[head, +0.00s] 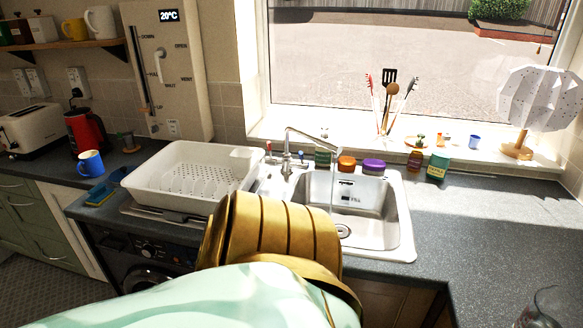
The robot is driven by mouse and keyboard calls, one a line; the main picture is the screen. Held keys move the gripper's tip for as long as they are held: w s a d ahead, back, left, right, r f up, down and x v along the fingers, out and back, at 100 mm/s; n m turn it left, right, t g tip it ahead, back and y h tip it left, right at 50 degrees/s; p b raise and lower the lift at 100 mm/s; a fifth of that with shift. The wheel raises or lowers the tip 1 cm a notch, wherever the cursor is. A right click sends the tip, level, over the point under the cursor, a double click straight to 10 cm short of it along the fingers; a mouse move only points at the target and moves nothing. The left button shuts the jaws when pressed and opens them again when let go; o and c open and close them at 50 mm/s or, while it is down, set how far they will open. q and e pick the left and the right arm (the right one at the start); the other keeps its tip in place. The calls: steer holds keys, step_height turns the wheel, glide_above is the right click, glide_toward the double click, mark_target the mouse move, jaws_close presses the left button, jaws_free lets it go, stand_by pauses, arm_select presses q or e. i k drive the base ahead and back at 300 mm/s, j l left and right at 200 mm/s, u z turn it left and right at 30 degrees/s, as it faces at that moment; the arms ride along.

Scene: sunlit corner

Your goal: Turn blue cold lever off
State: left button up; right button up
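The chrome tap (287,152) stands at the back of the steel sink (375,208), with its spout reaching over the basin. A thin stream of water (332,190) seems to fall from the spout. A small blue-topped lever (301,156) is just right of the tap's base, and a red-topped lever (268,148) is to its left. The blue lever's exact angle is too small to tell. A large gold and mint part of my own arm fills the lower middle and covers the sink's front left. I see no gripper fingers of either hand.
A white dish rack (190,176) stands left of the sink. An orange pot (346,164), a purple-lidded pot (374,167) and a green sponge (322,158) are behind the basin. A utensil holder (384,125) stands on the sill. The counter at right (490,225) is mostly clear.

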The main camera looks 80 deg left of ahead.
mark_target(301, 164)
steer(key=k+j+u, duration=0.2)
steer(key=u, duration=0.3)
steer(key=k+j+u, duration=0.25)
steer(key=u, duration=1.6)
